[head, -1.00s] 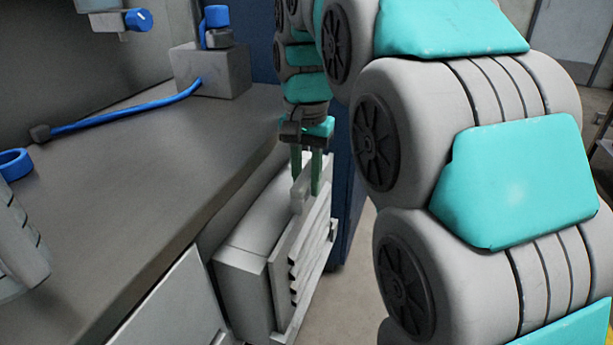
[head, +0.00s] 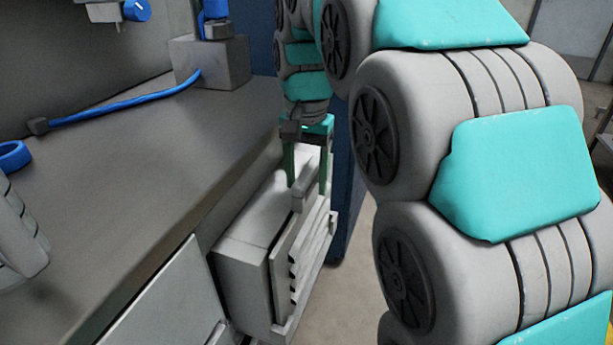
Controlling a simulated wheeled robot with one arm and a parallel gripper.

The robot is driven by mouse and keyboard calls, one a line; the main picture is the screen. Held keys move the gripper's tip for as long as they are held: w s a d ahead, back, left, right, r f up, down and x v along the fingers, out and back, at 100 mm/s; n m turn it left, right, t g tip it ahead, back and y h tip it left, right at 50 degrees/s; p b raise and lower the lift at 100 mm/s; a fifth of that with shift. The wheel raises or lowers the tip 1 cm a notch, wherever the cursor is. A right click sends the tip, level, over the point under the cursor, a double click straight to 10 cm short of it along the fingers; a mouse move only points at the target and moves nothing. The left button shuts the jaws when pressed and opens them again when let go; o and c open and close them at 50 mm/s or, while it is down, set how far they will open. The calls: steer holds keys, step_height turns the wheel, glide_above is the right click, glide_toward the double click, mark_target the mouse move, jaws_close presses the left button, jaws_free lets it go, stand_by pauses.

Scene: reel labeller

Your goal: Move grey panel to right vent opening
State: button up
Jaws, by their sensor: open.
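A grey panel with slanted slats (head: 312,238) stands upright against the side of a light grey box (head: 243,262) beside the counter. A raised grip block (head: 304,196) sticks up at its top edge. My gripper (head: 307,188) points down over this block. Its two green fingers are spread open, one on each side of the block, with a visible gap. I cannot tell whether either finger touches it. The vent opening behind the panel is hidden, and I cannot tell which opening this is.
The grey counter (head: 150,150) fills the left, with a blue-handled lever (head: 125,106), a grey block (head: 210,62) and a blue ring (head: 14,157) on it. A dark blue cabinet (head: 350,205) stands behind the box. My arm covers the right side. Some floor shows between.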

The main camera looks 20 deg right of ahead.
steer(key=shift+r, duration=3.9)
